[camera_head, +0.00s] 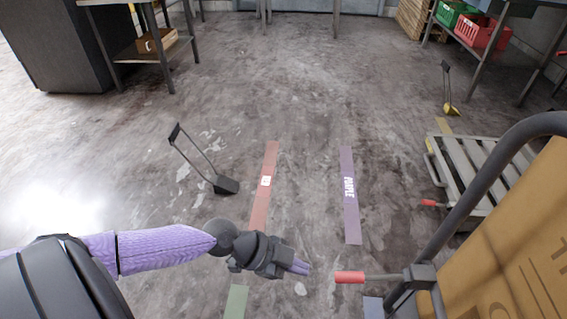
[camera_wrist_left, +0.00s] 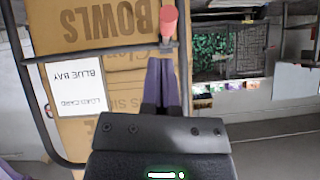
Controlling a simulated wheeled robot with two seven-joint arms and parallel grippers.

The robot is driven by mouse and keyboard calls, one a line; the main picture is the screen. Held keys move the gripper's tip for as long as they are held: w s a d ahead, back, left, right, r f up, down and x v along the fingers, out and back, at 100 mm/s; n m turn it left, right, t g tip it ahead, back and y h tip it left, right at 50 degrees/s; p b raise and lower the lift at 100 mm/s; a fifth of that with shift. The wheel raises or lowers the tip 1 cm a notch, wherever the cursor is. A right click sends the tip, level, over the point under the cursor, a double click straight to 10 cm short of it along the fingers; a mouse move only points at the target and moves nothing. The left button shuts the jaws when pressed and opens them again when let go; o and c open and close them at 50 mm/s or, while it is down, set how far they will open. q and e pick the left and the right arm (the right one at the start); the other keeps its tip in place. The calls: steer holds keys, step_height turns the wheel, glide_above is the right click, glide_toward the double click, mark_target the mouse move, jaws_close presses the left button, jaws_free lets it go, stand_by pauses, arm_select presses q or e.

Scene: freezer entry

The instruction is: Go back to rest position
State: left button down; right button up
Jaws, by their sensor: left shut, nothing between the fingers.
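My left gripper (camera_head: 298,267) reaches in from the left, low in the head view, with purple fingers pressed together and nothing between them. It also shows in the left wrist view (camera_wrist_left: 163,85), shut. Its fingertips point toward a red handle (camera_head: 349,277) on a dark metal rail and are a short way apart from it in the head view. The red handle also shows in the left wrist view (camera_wrist_left: 168,20), just beyond the fingertips. My right gripper is not in view.
A dark rail (camera_head: 445,235) and a large cardboard box (camera_head: 520,245) stand close at right. A pallet-like cart (camera_head: 475,165) is behind them. A dustpan (camera_head: 226,185) stands on the floor at left. The floor (camera_head: 300,80) ahead is clear, with a purple strip (camera_head: 349,195).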

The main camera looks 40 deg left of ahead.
arm_select(q)
steer(key=shift+s+a+r, duration=0.1)
steer(key=shift+s+a, duration=0.6)
steer(key=shift+a, duration=0.3)
